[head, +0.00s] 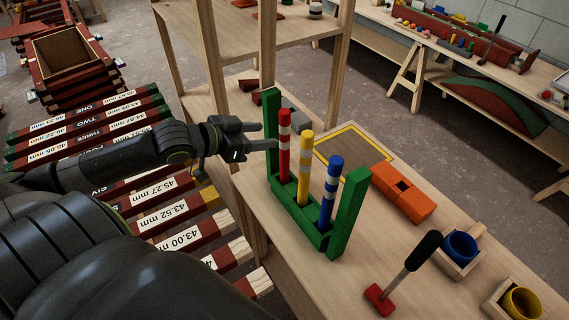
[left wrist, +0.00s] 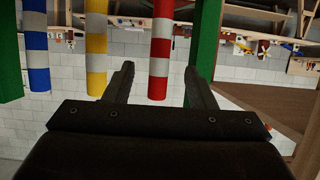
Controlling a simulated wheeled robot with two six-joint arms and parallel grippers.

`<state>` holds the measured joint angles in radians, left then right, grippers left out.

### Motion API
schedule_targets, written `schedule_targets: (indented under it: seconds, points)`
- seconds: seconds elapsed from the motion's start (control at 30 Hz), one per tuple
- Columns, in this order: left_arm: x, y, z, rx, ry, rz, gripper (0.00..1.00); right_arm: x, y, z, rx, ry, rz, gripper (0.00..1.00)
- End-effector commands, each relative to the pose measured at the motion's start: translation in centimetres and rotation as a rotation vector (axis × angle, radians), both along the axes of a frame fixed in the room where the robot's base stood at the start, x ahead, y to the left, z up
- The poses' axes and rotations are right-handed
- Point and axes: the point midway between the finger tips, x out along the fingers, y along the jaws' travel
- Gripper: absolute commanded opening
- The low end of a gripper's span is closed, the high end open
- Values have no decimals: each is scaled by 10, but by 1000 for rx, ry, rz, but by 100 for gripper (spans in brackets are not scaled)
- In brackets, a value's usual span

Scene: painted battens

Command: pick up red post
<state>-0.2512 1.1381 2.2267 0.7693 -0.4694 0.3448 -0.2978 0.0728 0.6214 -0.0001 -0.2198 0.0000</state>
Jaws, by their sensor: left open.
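The red post (head: 284,145) has pale bands and stands upright in a green rack (head: 346,212), nearest the rack's far left end. A yellow post (head: 305,165) and a blue post (head: 328,192) stand beside it in the same rack. My left gripper (head: 262,136) is open, just left of the red post at about its upper half. In the left wrist view the red post (left wrist: 159,50) shows between the fingertips of the left gripper (left wrist: 158,80), with no visible grip on it. My right gripper is not in view.
An orange block (head: 403,191), a red-based tool with a black handle (head: 424,251), a blue cup (head: 460,247) and a yellow cup (head: 522,303) are on the bench to the right. Wooden shelf uprights (head: 338,65) stand behind the rack. Labelled battens (head: 165,190) lie below my left arm.

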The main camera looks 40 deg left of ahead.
Motion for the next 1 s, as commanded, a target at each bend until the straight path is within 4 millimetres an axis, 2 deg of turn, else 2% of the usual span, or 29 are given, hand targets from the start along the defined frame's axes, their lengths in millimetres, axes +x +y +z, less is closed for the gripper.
schedule_targets:
  seconds: [0.03,0.2,0.47,1.0]
  points:
    - [6,-3,-5,-5,-4,-3,50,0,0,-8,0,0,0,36]
    - [19,-7,-9,-2,-2,2,50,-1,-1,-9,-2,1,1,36]
    - [26,-10,-12,-1,0,-1,50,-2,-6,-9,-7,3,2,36]
    - [64,-25,-37,-2,1,0,50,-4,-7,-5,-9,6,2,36]
